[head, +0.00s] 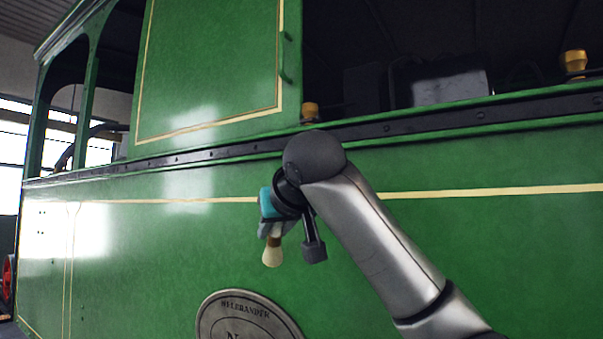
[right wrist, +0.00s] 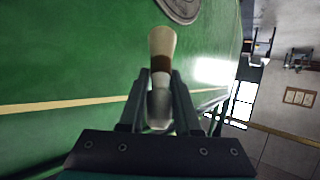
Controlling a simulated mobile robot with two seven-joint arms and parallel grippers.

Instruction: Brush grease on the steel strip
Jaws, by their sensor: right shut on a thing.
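The steel strip (head: 400,127) is a dark riveted band along the tram's green side, below the window openings. My right gripper (head: 272,230) is below the strip, in front of the green panel, and apart from the strip. It is shut on a brush (head: 272,252), whose pale flared end points down in the head view. In the right wrist view, the brush (right wrist: 161,48) stands between the fingers, with a brown band below its pale end and a grey part lower down. I cannot tell if there is grease on it. My left gripper is out of view.
The tram's green side panel (head: 480,240) with a cream line fills most of the head view. A round metal plate (head: 245,318) is below the gripper. Brass-coloured fittings (head: 574,62) stand above the strip. Open room and a bright window (head: 12,150) are at the left.

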